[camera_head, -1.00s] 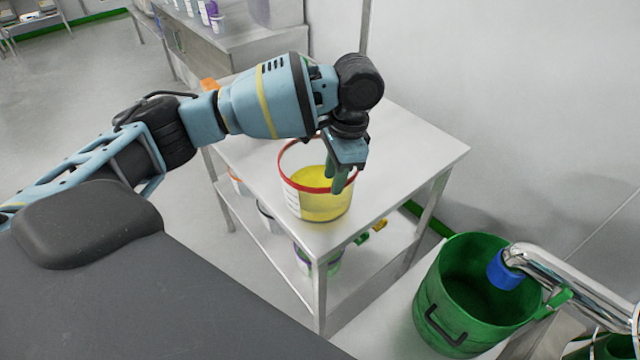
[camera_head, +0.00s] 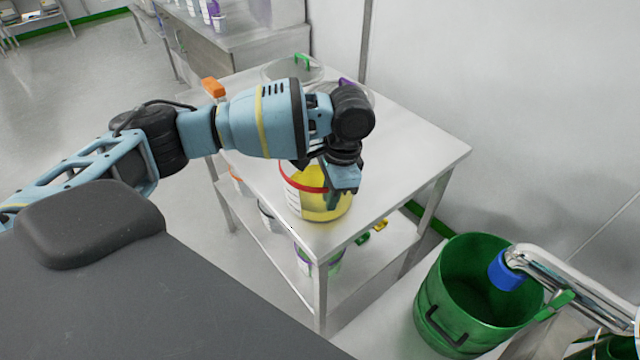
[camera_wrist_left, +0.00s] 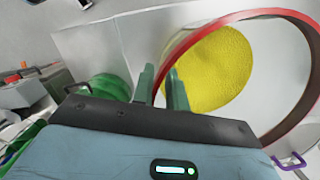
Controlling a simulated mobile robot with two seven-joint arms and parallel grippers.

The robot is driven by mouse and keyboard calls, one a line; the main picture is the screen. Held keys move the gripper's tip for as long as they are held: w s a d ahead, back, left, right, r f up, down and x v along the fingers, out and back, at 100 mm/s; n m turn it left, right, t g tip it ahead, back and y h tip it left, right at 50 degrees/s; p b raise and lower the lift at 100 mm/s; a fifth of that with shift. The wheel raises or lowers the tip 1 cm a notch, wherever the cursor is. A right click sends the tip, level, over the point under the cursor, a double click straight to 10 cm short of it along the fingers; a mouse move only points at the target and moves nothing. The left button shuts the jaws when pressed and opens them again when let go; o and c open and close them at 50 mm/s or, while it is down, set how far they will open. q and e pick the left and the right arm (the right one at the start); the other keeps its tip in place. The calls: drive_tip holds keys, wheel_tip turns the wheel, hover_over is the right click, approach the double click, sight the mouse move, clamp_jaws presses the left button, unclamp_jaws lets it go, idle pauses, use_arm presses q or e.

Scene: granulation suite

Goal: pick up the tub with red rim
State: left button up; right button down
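The tub with red rim (camera_head: 297,199) is clear, has white markings and holds yellow contents. It stands upright near the front corner of the white table (camera_head: 395,150). My left gripper (camera_head: 333,198) points down at the tub's rim, hiding part of its right side. In the left wrist view, the two green fingers (camera_wrist_left: 160,84) stand apart, one on each side of the red rim (camera_wrist_left: 292,134), with small gaps showing. The yellow contents (camera_wrist_left: 222,70) show inside the ring. My right gripper is not in view.
Behind my arm are clear tubs with a green handle (camera_head: 303,61) and a purple handle (camera_head: 345,81). An orange handle (camera_head: 213,87) shows at the table's left edge. More tubs sit on the lower shelf (camera_head: 350,280). A green bin (camera_head: 445,300) stands at right.

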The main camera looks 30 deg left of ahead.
use_arm(q)
clamp_jaws()
drive_tip(key=shift+s+d+f, duration=0.15)
idle(0.9)
